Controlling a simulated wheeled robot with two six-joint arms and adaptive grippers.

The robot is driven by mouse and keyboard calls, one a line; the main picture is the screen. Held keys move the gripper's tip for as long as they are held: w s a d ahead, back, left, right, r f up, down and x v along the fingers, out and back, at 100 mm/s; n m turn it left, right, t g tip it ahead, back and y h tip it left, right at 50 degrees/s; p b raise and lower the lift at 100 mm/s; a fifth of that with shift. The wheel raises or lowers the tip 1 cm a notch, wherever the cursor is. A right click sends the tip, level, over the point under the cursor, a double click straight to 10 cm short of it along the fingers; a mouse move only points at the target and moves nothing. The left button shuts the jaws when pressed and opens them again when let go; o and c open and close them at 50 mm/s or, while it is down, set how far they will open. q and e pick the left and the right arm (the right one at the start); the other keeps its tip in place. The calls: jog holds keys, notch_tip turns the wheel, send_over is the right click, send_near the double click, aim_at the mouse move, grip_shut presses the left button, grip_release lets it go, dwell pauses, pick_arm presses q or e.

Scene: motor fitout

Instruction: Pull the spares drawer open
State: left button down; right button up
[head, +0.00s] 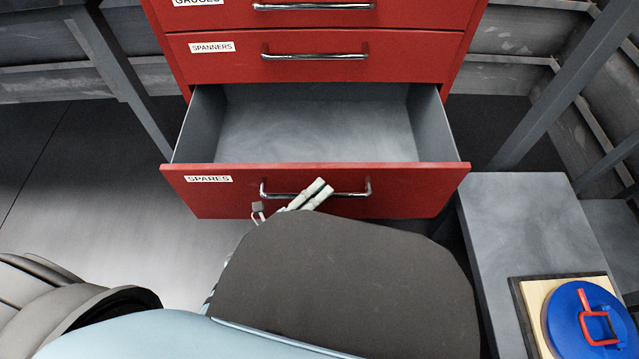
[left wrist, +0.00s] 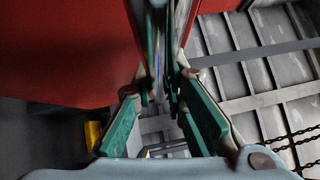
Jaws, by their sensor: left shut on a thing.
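The red spares drawer (head: 220,200), labelled SPARES, stands pulled out from the red cabinet. Its grey inside shows, and the visible floor is bare. Its chrome bar handle (head: 350,194) runs across the middle of the front. My left gripper (head: 308,194) is shut on the handle near its middle. My dark arm link hides most of the gripper in the head view. In the left wrist view the green-padded fingers of my left gripper (left wrist: 165,98) close around the shiny handle (left wrist: 158,35), beside the red drawer front (left wrist: 60,50). My right gripper is not in view.
The spanners drawer (head: 220,60) above is shut. A grey bench (head: 520,215) stands close on the right, with a wooden board (head: 533,297) and a blue disc with a red handle (head: 562,315). Grey metal legs (head: 545,85) flank the cabinet. Floor at left is clear.

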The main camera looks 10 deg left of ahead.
pick_arm(q)
jog(key=c, duration=1.6)
grip_release()
jog(key=shift+a, duration=0.1)
jog(key=v, duration=1.2)
